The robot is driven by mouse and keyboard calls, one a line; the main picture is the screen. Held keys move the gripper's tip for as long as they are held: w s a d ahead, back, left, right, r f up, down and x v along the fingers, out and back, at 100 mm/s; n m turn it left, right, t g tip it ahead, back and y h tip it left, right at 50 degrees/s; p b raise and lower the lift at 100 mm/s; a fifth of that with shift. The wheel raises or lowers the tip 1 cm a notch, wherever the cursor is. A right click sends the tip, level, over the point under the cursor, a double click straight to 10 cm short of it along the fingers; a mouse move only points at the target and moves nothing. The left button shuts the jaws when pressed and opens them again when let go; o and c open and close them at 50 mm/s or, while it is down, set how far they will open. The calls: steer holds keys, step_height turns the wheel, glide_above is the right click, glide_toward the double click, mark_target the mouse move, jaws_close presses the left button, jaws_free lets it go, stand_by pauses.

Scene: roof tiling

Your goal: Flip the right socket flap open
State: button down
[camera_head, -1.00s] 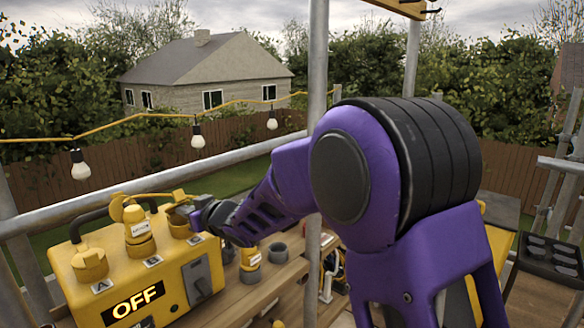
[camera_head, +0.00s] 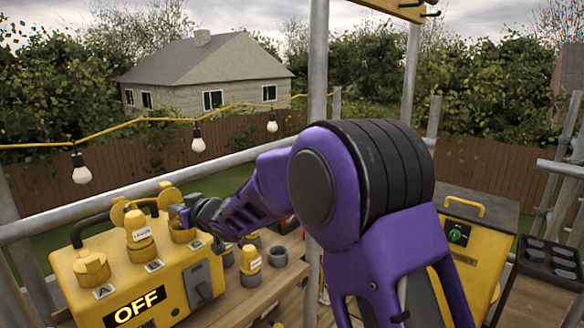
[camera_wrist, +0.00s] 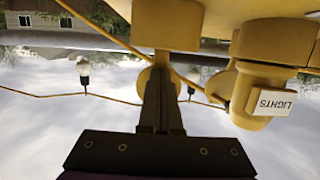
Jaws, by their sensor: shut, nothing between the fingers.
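The yellow power box (camera_head: 75,278) stands at the lower left with sockets marked A, B and C and an OFF display. The right socket (camera_head: 183,235), by label C, has its round flap (camera_head: 168,196) standing raised behind it. My gripper (camera_head: 182,212) is shut and empty, with its tips at this socket's mouth, next to the flap. In the wrist view, which is upside down, the shut fingers (camera_wrist: 161,92) reach toward the socket (camera_wrist: 165,25) and partly hide the round flap (camera_wrist: 146,82). Whether they touch it is unclear.
A yellow LIGHTS plug (camera_wrist: 262,95) fills the middle socket beside my fingers. The left socket's cap (camera_head: 91,268) is down. A lever (camera_head: 199,284) is on the box's side. Another yellow plug (camera_head: 250,260) and grey rings stand on the wooden bench. A scaffold pole (camera_head: 317,60) rises behind my arm.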

steer(key=shift+w+a, duration=0.3)
steer(key=shift+a, duration=0.1)
steer(key=p+v, duration=0.2)
steer(key=v, duration=0.7)
steer(key=shift+d+r, duration=0.15)
steer(key=shift+r, duration=0.25)
steer(key=shift+r, duration=0.1)
